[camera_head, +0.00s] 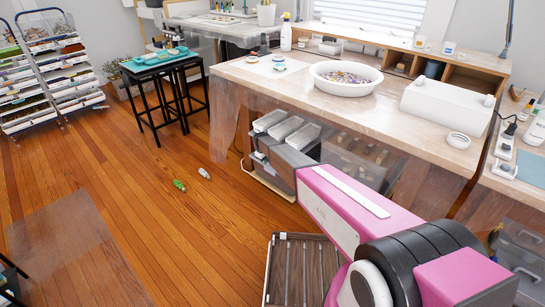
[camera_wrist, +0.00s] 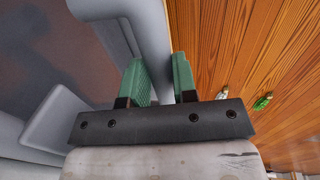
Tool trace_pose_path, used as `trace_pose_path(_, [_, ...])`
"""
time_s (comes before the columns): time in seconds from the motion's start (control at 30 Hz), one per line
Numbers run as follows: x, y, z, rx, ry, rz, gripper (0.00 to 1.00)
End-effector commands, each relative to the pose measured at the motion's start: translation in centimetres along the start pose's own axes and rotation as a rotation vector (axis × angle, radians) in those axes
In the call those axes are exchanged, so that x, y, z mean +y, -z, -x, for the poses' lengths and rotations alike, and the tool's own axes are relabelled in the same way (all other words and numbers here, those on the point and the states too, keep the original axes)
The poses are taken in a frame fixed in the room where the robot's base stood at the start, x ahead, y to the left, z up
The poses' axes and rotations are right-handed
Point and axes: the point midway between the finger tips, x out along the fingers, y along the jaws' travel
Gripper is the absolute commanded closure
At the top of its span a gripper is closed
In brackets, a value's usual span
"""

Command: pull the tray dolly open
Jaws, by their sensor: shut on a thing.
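What looks like the tray dolly (camera_head: 284,158) is a dark grey drawer unit with pale trays on top, standing on a low light base under the front of the long workbench. In the wrist view my gripper (camera_wrist: 160,72) has its two green fingers on either side of a smooth grey bar (camera_wrist: 153,28), and it is shut on it. The bar looks like the dolly's handle or edge, beside a broad grey panel. In the head view my pink arm covers the dolly's right part and my fingers are hidden.
A green bottle (camera_head: 179,185) and a small white bottle (camera_head: 204,173) lie on the wooden floor left of the dolly. A clear bin (camera_head: 358,162) stands under the workbench (camera_head: 425,118). A slatted tray (camera_head: 301,275) lies in front. The floor at left centre is mostly free.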

Motion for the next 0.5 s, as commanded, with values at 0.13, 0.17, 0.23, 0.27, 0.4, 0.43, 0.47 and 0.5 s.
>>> trace_pose_path(0.13, [-4.5,-0.2,1.1,0.001,0.001,0.003,1.00])
trace_pose_path(0.17, [-5.3,-0.2,1.2,0.001,0.001,0.003,1.00])
trace_pose_path(0.23, [-7.3,-0.2,1.6,0.001,0.002,0.003,1.00])
trace_pose_path(0.27, [-8.1,-0.2,1.8,0.001,0.002,0.003,1.00])
trace_pose_path(0.4, [-11.9,-0.2,2.5,0.001,0.002,0.003,1.00])
trace_pose_path(0.43, [-12.7,-0.2,2.6,0.001,0.002,0.003,1.00])
trace_pose_path(0.47, [-13.6,-0.2,2.8,0.001,0.002,0.002,1.00])
trace_pose_path(0.5, [-14.7,-0.2,3.0,0.001,0.002,0.003,1.00])
